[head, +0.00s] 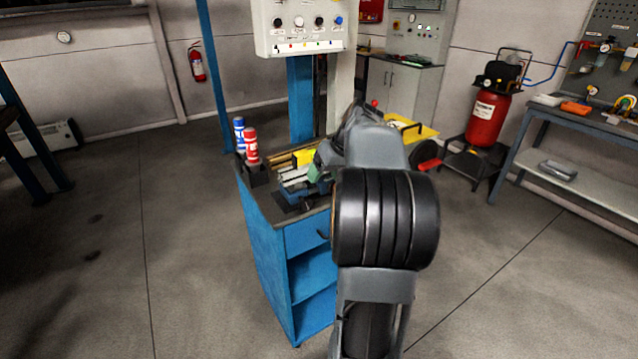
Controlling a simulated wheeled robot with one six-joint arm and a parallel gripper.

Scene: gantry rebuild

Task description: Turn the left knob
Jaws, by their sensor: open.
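A pale control panel (300,42) stands on a blue column at the top of the head view. It has a row of several knobs and small coloured buttons below them. The left knob (278,22) is dark and round, at the left end of the row. Its exact setting is too small to read. My grey arm rises from the bottom right of centre and reaches forward, below and to the right of the panel. Its far end is foreshortened, and my gripper's fingers cannot be made out behind the arm links. Nothing of mine covers the left knob.
A blue cabinet (262,255) stands below the panel, with red (251,146) and blue (239,134) spray cans and a vise (298,184) on top. A red compressor (486,118) and a workbench (575,136) are on the right.

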